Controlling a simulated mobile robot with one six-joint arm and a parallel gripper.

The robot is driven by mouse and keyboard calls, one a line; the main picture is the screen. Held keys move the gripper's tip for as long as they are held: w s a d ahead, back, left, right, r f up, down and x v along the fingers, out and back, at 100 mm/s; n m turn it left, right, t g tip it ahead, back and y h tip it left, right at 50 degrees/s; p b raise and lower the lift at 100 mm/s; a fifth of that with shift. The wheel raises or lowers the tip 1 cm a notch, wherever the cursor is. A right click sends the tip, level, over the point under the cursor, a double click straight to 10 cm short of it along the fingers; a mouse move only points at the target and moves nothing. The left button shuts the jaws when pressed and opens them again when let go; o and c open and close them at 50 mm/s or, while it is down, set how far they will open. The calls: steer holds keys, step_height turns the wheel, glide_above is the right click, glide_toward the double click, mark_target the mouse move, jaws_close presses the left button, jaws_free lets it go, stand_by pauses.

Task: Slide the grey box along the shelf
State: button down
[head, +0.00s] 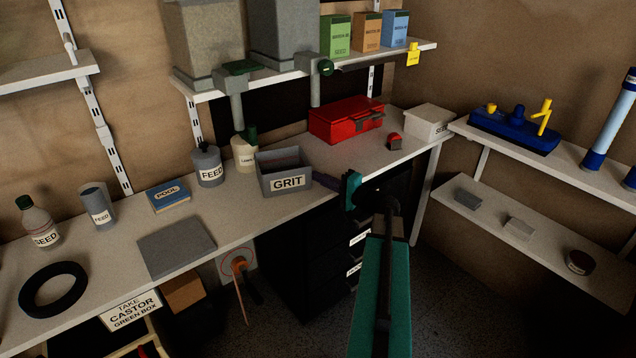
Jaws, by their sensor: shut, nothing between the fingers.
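A grey open-topped box labelled GRIT (287,183) stands upright on the long pale shelf (238,206), near its front edge. My gripper (322,177) is at the right of this box, with its dark fingers pointing left toward the box's right side. The fingers are shut and empty. Whether they touch the box I cannot tell. My green arm reaches up from the bottom of the view, and the teal wrist partly hides the shelf's front edge.
A flat grey slab (176,248) lies further left. A red case (346,120) is behind right. An upper shelf (300,74) overhangs.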

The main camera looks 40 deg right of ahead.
stand_by(0.3)
steer(key=shift+d, duration=0.15)
steer(key=shift+s+d+b, duration=0.1)
steer(key=shift+d+b, duration=0.4)
steer(key=shift+d, duration=1.4)
steer(key=s+d, duration=0.1)
steer(key=s, duration=0.9)
steer(key=shift+d, duration=0.25)
